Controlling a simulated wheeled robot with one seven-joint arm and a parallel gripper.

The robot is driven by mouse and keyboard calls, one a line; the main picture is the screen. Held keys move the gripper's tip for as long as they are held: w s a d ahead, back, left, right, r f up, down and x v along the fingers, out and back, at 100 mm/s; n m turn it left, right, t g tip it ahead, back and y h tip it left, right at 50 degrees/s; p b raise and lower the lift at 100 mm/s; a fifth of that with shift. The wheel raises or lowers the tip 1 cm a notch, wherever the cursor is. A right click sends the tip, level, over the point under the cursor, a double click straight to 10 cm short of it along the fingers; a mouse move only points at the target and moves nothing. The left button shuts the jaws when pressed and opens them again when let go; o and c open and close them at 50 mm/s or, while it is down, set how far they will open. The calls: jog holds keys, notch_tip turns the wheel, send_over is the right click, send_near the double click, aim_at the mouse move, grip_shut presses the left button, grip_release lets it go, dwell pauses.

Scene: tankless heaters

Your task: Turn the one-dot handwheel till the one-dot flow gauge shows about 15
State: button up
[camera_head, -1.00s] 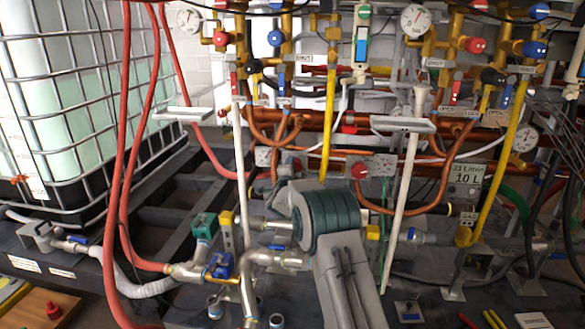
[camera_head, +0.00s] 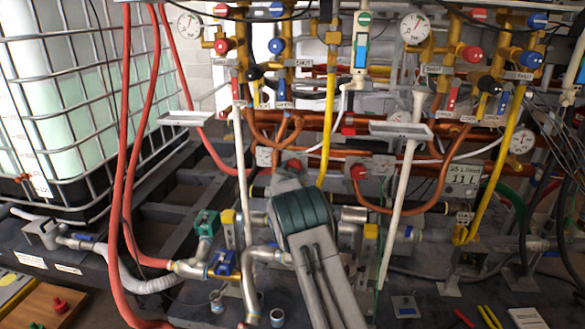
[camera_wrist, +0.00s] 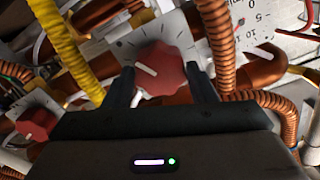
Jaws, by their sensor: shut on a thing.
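In the wrist view my gripper (camera_wrist: 162,78) is shut on a red handwheel (camera_wrist: 172,66), one finger on each side. The handwheel has a white pointer line and sits on a pale plate with scale marks. I cannot make out its dot mark. In the head view a red handwheel (camera_head: 293,165) shows just above my arm, which hides my gripper. A small display (camera_head: 462,179) at right seems to read 25 L/min above 11 L. I cannot see a dot on it.
A second red handwheel (camera_wrist: 36,122) is at the wrist view's lower left, beyond a yellow pipe (camera_wrist: 66,45). A white scale with numbers (camera_wrist: 250,22) is at upper right. Copper pipes (camera_wrist: 214,35) run close beside my gripper. Another red handwheel (camera_head: 358,172) stands clear in the head view.

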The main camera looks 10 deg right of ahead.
jog(key=shift+a+n+p, duration=0.1)
jog(key=shift+n+p, duration=1.15)
jog(key=shift+n, duration=3.05)
jog(key=shift+f, duration=0.1)
jog(key=o, duration=0.7)
jog(key=shift+s, duration=0.1)
jog(key=p+v, duration=0.2)
jog(key=v, duration=1.1)
jog(key=shift+s, duration=0.25)
jog(key=shift+a, duration=0.1)
